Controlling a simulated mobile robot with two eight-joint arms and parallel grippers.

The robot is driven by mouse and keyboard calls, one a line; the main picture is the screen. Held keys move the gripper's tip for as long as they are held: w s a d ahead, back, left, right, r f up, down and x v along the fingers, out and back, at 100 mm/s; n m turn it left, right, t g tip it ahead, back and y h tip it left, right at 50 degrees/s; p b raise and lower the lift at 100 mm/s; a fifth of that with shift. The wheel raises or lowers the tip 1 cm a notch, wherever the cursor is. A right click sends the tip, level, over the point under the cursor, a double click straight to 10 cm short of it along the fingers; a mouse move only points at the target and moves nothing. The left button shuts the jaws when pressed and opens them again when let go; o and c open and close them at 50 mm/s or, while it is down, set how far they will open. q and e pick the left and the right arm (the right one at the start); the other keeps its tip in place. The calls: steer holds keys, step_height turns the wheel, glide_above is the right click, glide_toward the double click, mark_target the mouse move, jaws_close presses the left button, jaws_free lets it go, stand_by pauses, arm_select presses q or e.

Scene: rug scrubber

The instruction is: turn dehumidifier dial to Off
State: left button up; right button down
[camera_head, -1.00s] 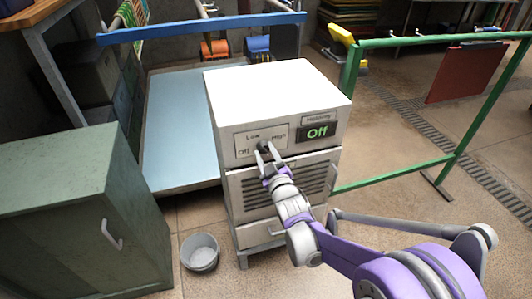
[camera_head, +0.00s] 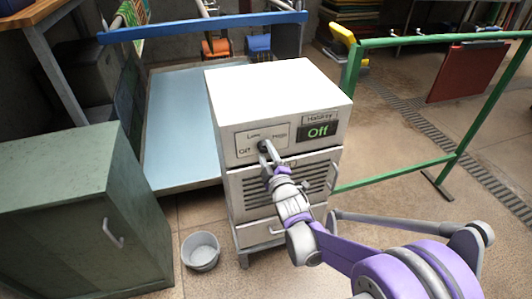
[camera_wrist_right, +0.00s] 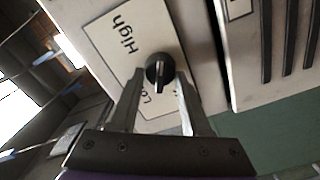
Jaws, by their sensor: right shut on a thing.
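The white dehumidifier (camera_head: 290,80) stands in the middle of the head view. A plate on its front (camera_head: 277,133) carries the words Off, Low and High around a dark dial (camera_head: 263,145). A small display (camera_head: 318,131) shows "Off" in green. My right gripper (camera_head: 266,149) is shut on the dial. In the right wrist view the black dial (camera_wrist_right: 159,68) sits between the two fingers of the right gripper (camera_wrist_right: 160,76), with High and part of Low readable beside it. My left gripper is not in view.
A green cabinet (camera_head: 60,180) stands at the left. A pale blue platform (camera_head: 180,130) lies behind, and a green rail frame (camera_head: 450,165) stands at the right.

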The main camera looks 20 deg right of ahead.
steer(key=shift+c, duration=1.8)
jaws_free()
steer(key=s, duration=1)
steer(key=shift+s+d, duration=0.2)
steer(key=shift+s, duration=0.2)
steer(key=s+m+g+p, duration=1)
steer(key=s+m+g, duration=0.2)
steer(key=s, duration=1.1)
steer(key=shift+s+d+r+m+g+h, duration=0.15)
steer(key=shift+s+r+m+g+h, duration=0.15)
steer(key=shift+s, duration=0.05)
